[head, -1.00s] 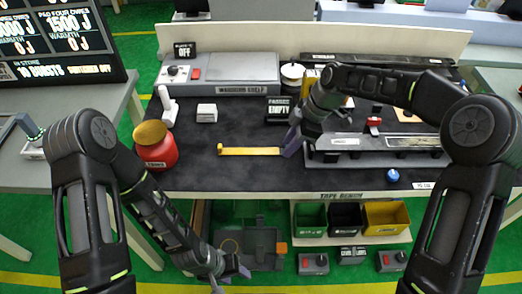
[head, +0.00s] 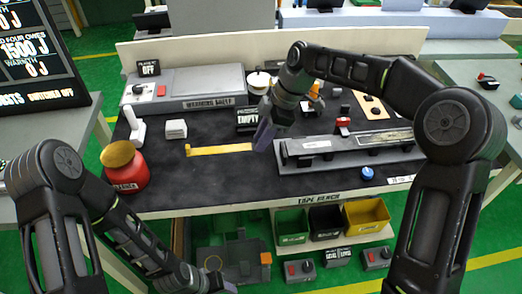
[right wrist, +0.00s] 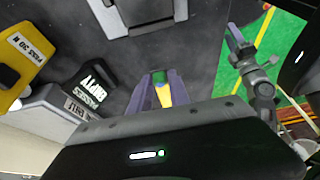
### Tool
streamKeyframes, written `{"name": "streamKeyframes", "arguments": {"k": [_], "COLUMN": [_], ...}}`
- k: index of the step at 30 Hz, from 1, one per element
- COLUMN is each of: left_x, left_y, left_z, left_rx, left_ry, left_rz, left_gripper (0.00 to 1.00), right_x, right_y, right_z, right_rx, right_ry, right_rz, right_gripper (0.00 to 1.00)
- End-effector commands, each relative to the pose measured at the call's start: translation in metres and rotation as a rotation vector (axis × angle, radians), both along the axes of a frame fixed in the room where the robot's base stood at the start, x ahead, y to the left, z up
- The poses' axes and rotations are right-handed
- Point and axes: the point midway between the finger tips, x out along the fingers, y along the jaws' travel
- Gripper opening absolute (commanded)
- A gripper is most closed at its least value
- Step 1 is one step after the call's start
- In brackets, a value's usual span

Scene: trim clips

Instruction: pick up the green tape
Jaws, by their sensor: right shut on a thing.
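My right gripper (head: 262,137) is low over the middle of the bench, at the right end of a flat yellow strip (head: 220,150). In the right wrist view its purple fingers (right wrist: 163,92) are shut on a narrow piece, the green tape (right wrist: 158,77), green at its far end and yellow nearer the palm. In the head view the fingers hide this piece. I cannot tell whether it touches the bench. My left gripper (head: 222,287) is low at the bottom edge, in front of the bench; its jaws are unclear.
The EMPTY sign (head: 247,118) stands just behind the right gripper. A long grey fixture (head: 345,146) lies to its right. A red jar (head: 124,172) is at the left. Green, black and yellow bins (head: 366,214) sit below.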

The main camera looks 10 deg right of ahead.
Motion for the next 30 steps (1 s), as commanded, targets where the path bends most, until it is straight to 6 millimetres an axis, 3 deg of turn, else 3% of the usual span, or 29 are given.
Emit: {"name": "streamKeyframes", "arguments": {"k": [4,9,30], "left_x": [0.001,0.001,0.001], "left_y": [0.000,0.000,0.000], "left_z": [-0.005,-0.005,-0.006], "left_rx": [-0.002,-0.002,-0.002], "left_ry": [-0.002,-0.003,-0.003], "left_rz": [-0.001,0.000,0.000], "left_gripper": [0.48,0.48,0.48], "right_x": [0.001,0.000,0.000], "right_y": [0.001,0.000,0.000], "right_z": [0.026,0.040,0.040], "right_rx": [0.001,0.001,0.000], "right_ry": [-0.004,0.001,0.001], "right_rz": [0.001,-0.001,0.000], "right_gripper": [0.00,0.00,0.00]}}
